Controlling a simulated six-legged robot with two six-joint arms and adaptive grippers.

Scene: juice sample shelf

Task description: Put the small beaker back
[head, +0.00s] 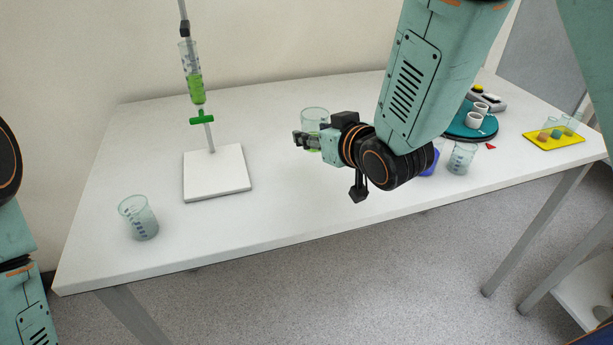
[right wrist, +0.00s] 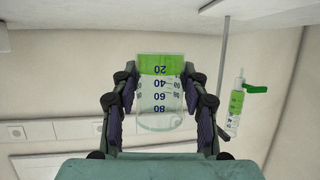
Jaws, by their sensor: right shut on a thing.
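A clear small beaker (head: 314,114) with green liquid at its bottom is in my right gripper (head: 309,141), over the back middle of the table. In the right wrist view the picture is upside down. There the beaker (right wrist: 160,95) sits between both fingers of the right gripper (right wrist: 161,103), which are shut on its sides; its marks run 20 to 80. The beaker looks upright, and its base appears clear of the table. My left gripper is out of view.
A stand with a white base (head: 216,173) carries a green-filled glass tube (head: 193,75) left of the beaker. Other beakers stand at front left (head: 138,217) and right (head: 461,158). A teal round tray (head: 456,129) and yellow tray (head: 555,142) are at right. The front middle tabletop is clear.

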